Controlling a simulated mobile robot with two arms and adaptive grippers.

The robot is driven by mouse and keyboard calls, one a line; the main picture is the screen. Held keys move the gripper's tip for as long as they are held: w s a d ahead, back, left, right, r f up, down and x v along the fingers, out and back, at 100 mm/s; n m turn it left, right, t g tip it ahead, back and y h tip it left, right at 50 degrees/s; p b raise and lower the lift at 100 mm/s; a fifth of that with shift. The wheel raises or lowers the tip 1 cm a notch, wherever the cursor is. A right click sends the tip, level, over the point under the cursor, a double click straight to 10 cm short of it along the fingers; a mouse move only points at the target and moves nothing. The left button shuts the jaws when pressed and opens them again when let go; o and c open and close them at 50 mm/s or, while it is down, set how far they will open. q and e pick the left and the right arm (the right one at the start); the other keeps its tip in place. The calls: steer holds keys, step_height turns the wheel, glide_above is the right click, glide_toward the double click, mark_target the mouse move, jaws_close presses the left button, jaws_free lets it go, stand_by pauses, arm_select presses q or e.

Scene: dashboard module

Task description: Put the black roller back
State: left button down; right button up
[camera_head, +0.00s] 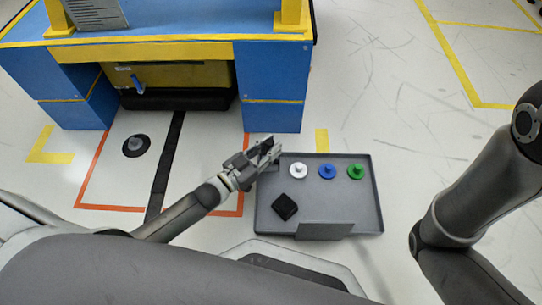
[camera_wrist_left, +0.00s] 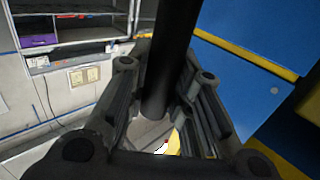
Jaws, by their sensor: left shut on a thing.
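My left gripper (camera_head: 268,150) is above the upper left corner of the grey tray. In the left wrist view the left gripper (camera_wrist_left: 163,110) is shut on the black roller (camera_wrist_left: 172,60), a dark cylinder that stands up between its fingers. The roller's lower end is partly hidden by the fingers. In the head view the roller is small and hard to tell from the dark fingers. My right arm comes in at the right, but its gripper is out of view.
The grey tray (camera_head: 345,215) holds a white knob (camera_head: 298,170), a blue knob (camera_head: 327,171), a green knob (camera_head: 356,171) and a black square piece (camera_head: 285,207). A blue and yellow bench (camera_head: 272,85) stands behind. A black round piece (camera_head: 136,146) lies on the floor at left.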

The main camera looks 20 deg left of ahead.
arm_select(q)
steer(key=shift+w+d+f+b, duration=0.1)
steer(key=shift+w+f+b, duration=0.15)
steer(key=shift+f+b, duration=0.15)
step_height(320, 180, down, 3)
steer(key=shift+w+f+b, duration=0.1)
steer(key=shift+b, duration=1)
steer(key=c, duration=1.3)
jaws_free()
